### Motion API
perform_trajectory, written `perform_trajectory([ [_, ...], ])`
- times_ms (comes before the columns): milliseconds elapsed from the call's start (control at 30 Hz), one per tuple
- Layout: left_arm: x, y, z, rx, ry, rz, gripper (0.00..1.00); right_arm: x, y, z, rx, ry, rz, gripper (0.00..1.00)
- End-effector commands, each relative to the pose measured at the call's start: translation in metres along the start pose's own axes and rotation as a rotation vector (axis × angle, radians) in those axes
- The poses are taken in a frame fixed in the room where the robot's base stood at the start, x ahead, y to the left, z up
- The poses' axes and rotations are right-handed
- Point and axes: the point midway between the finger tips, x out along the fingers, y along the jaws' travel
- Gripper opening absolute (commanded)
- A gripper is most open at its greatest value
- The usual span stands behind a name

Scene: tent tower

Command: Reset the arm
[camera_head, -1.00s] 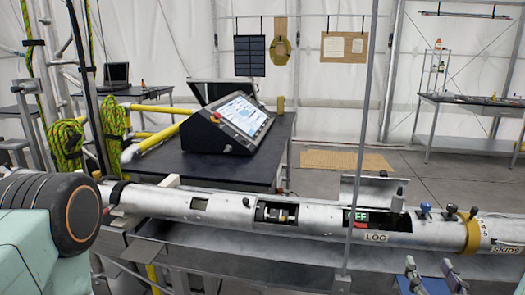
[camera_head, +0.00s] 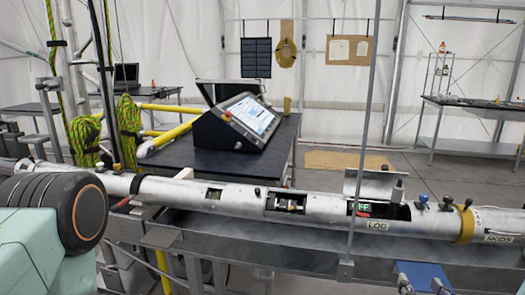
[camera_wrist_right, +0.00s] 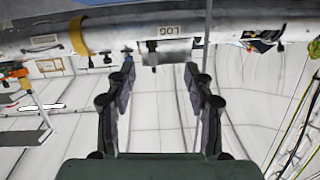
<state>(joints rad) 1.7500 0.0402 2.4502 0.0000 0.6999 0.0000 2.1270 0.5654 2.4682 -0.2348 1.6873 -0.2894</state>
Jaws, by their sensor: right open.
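My right gripper (camera_head: 423,288) shows at the bottom right of the head view, with only its fingertips in the frame. In the right wrist view, its two dark fingers (camera_wrist_right: 160,80) stand apart with nothing between them. The gripper is open and empty. It appears in front of the long silver tube (camera_head: 240,200), apart from it. My left gripper is out of view.
The silver tube, with open hatches and a LOG label (camera_head: 377,225), lies across a grey bench (camera_head: 300,253). A tilted screen console (camera_head: 238,125) stands on a black table behind it. A thin vertical pole (camera_head: 372,110) crosses the view. A blue panel (camera_head: 425,272) is at bottom right.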

Motion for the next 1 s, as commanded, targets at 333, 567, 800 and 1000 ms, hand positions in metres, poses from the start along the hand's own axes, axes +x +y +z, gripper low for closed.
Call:
perform_trajectory([
  [333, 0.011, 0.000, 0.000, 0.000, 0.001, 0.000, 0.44, -0.026, -0.021, 0.121, 0.052, -0.486, -0.058, 0.53],
  [567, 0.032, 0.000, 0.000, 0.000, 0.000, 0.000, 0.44, -0.110, -0.022, 0.251, 0.003, -1.004, -0.038, 0.53],
  [800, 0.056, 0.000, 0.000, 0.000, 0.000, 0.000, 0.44, -0.193, -0.009, 0.333, -0.149, -1.325, -0.022, 0.53],
  [1000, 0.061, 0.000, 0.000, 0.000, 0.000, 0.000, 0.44, -0.211, -0.006, 0.350, -0.195, -1.371, -0.040, 0.53],
])
